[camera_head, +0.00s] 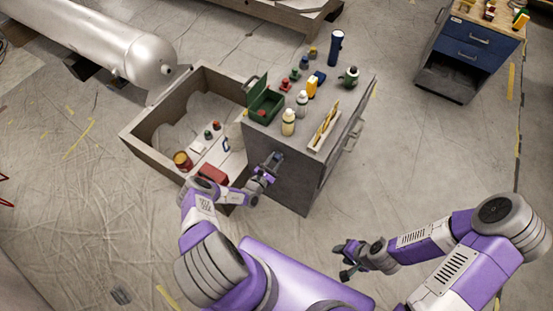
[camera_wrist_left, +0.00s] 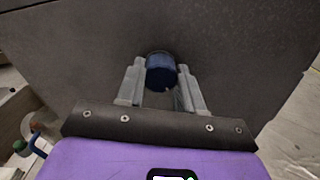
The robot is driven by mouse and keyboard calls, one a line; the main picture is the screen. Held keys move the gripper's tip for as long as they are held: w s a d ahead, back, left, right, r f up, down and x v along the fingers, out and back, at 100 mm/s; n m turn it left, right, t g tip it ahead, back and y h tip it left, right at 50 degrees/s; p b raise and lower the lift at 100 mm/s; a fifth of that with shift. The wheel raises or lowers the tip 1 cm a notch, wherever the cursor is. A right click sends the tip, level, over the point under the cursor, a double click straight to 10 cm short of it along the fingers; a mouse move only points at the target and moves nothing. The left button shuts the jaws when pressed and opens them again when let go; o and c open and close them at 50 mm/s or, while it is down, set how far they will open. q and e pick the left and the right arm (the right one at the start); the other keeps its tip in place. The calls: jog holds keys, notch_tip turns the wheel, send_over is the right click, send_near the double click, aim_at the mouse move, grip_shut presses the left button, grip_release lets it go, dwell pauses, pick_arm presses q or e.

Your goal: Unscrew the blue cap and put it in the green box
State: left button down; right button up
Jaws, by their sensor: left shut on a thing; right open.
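The blue cap (camera_wrist_left: 160,73) sits between the fingers of my left gripper (camera_wrist_left: 161,88), close against the grey side panel of the cabinet. Whether it is still joined to the panel cannot be seen. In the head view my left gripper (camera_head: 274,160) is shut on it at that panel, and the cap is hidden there. The green box (camera_head: 266,108) stands on the cabinet top near its left edge, with its lid up. My right gripper (camera_head: 346,262) is open and empty, low over the floor to the right.
The grey cabinet (camera_head: 290,185) carries bottles, a tray (camera_head: 325,130), a dark blue cylinder (camera_head: 335,48) and small items. A large open crate (camera_head: 135,132) with loose things lies left of it. A blue drawer unit (camera_head: 465,50) stands at back right. The floor between is clear.

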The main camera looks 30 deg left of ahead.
pick_arm(q)
jog(key=n+b, duration=0.2)
jog(key=n, duration=0.3)
jog(key=shift+f, duration=0.2)
jog(key=n+b, duration=0.2)
jog(key=n, duration=0.2)
jog(key=n+b, duration=0.2)
jog(key=n, duration=0.2)
jog(key=shift+n, duration=0.4)
jog(key=n, duration=0.3)
jog(key=shift+r+b, duration=0.15)
jog(key=shift+b, duration=0.25)
jog(key=c, duration=0.6)
grip_release()
jog(key=shift+c, duration=0.2)
jog(key=shift+c, duration=0.3)
